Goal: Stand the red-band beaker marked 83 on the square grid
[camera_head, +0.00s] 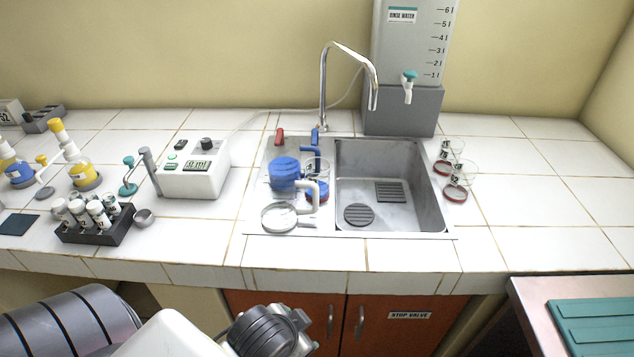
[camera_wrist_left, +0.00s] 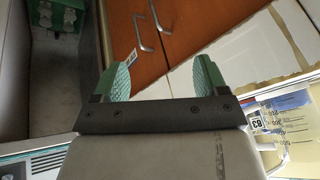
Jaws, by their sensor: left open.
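Two clear beakers with red bands, a rear one (camera_head: 449,157) and a front one (camera_head: 460,182), stand on the counter right of the sink in the head view. Their numbers are too small to read, so I cannot tell which is 83. The square grid (camera_head: 391,191) is a dark slatted mat on the sink floor, with nothing on it. My left gripper (camera_wrist_left: 160,82) is open and empty in the left wrist view, in front of the cabinet doors and away from the beakers. My right gripper is not in view.
A round dark grid (camera_head: 358,214) lies in the sink (camera_head: 442,210). A tall tap (camera_head: 323,85) and a rinse water tank (camera_head: 402,110) stand behind. Counter right of the beakers is clear.

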